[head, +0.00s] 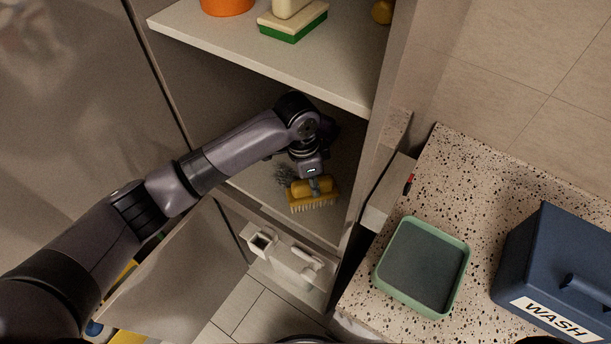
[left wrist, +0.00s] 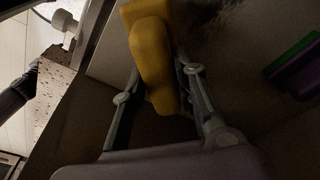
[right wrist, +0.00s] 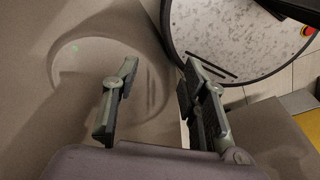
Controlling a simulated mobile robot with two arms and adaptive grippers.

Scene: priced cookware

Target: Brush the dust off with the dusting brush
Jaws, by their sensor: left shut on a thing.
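The dusting brush (head: 312,197) is yellow with pale bristles. My left gripper (head: 315,183) is shut on its handle, inside the cabinet's lower compartment. In the left wrist view the brush's yellow handle (left wrist: 154,60) sits between the fingers of my left gripper (left wrist: 160,92). A dark grey patch of dust (head: 284,178) lies on the shelf floor just left of the brush. It also shows as a dark smudge in the left wrist view (left wrist: 212,14). My right gripper (right wrist: 155,95) shows only in its wrist view, with its fingers apart and nothing between them.
An upper shelf (head: 340,82) above my left arm holds a green-and-cream sponge (head: 293,22) and an orange container (head: 227,5). Right of the cabinet, a speckled counter (head: 480,180) carries a green tray (head: 455,280) and a blue WASH box (head: 560,265). The cabinet side wall is close.

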